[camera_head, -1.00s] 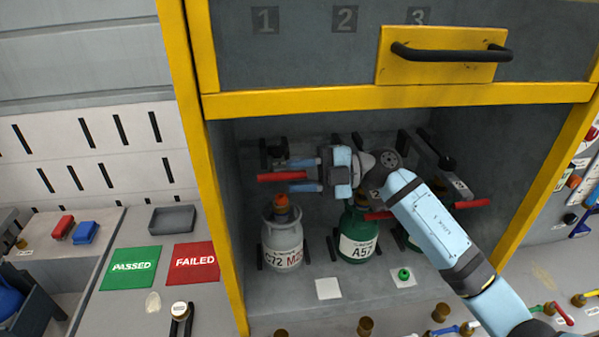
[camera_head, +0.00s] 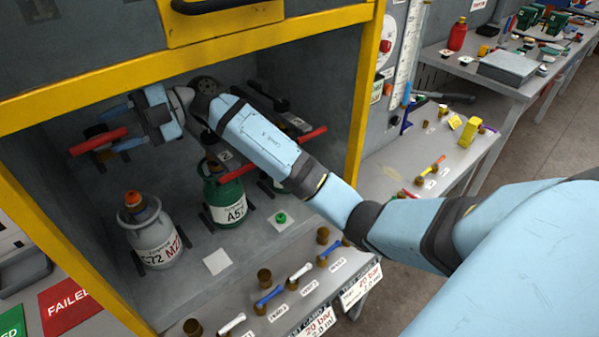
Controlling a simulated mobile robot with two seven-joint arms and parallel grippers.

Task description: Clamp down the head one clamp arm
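The head one clamp arm has a red handle (camera_head: 98,141), at the left inside the yellow-framed cabinet. It sticks out above the grey cylinder (camera_head: 152,240) with an orange top. My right gripper (camera_head: 124,128) is at this handle, its light-blue fingers apart, one above and one below it. I see a gap between fingers and handle; contact cannot be told. The gripper hides the handle's inner end and part of the clamp. A second red handle (camera_head: 223,171) is partly behind my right arm, above the green cylinder (camera_head: 225,204). My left gripper is not in view.
A third red handle (camera_head: 311,135) is at the right. The yellow cabinet post (camera_head: 370,85) stands right of my forearm. Several brass fittings and small coloured levers line the front ledge (camera_head: 240,318). A workbench (camera_head: 520,88) stands at the back right.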

